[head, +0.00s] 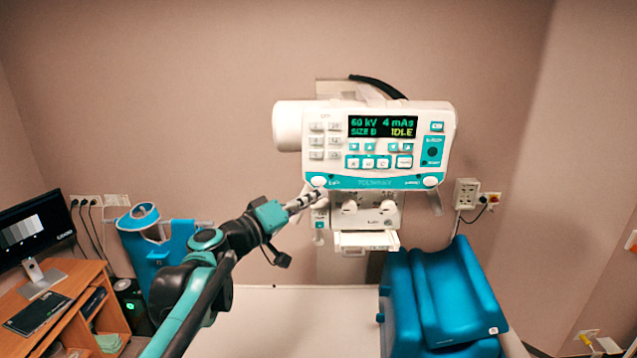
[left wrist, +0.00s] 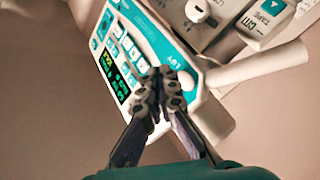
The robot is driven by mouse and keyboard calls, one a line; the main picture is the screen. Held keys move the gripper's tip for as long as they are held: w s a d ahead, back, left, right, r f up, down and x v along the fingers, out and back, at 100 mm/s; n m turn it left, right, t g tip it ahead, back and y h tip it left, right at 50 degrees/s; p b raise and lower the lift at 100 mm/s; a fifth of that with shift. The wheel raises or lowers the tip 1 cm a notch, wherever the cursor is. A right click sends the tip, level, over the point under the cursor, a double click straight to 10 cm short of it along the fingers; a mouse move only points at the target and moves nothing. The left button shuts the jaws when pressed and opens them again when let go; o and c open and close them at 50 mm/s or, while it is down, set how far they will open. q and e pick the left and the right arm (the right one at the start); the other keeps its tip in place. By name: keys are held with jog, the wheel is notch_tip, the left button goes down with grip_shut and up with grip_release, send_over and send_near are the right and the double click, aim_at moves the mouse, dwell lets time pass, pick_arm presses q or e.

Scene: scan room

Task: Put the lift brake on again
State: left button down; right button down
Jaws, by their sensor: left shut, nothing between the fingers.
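The tube head's control panel (head: 375,146) faces me, with a lit display (head: 382,127) reading 60 kV, 4 mAs, SIZE B and IDLE. A round white button (head: 318,181) sits at its lower left corner and another (head: 430,181) at its lower right. Their small labels are too blurred to read surely, so I cannot tell which is the lift brake. My left gripper (head: 308,197) is shut and empty, just below the lower left button. In the left wrist view its fingertips (left wrist: 163,82) overlap the panel's teal edge (left wrist: 165,45); contact cannot be told. My right gripper is not in view.
Below the panel is a white box with knobs (head: 372,211). A pale table top (head: 290,315) lies beneath, with a blue cushion (head: 440,295) at right. A desk with a monitor (head: 35,232) stands left, and blue aprons (head: 160,245) hang behind my arm.

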pick_arm(q)
jog(key=shift+s, duration=1.15)
jog(key=shift+f, duration=0.1)
jog(key=s+a+f+g+y+b, duration=0.15)
jog(key=s+f+b, duration=0.4)
jog(key=f, duration=0.65)
jog(key=s+a+f+m+g+y+b, duration=0.15)
jog(key=s+f+b, duration=0.25)
jog(key=f+b, duration=0.55)
jog(key=s+f+g+y+b, duration=0.1)
jog(key=s+f+y+b, duration=0.3)
jog(key=f, duration=1)
jog(key=s+a+f+y+b, duration=0.2)
jog(key=s+a+f+b, duration=0.2)
jog(key=f, duration=0.5)
jog(key=s+a+f+g+y+b, duration=0.1)
jog(key=s+a+f+b, duration=0.3)
jog(key=f, duration=0.6)
jog(key=s+a+f+y+b, duration=0.3)
jog(key=a+f+b, duration=0.3)
jog(key=f, duration=0.4)
jog(key=shift+s+f+n+g+y+b, duration=0.3)
jog(key=shift+s+n+g+b, duration=0.15)
jog(key=shift+s, duration=0.4)
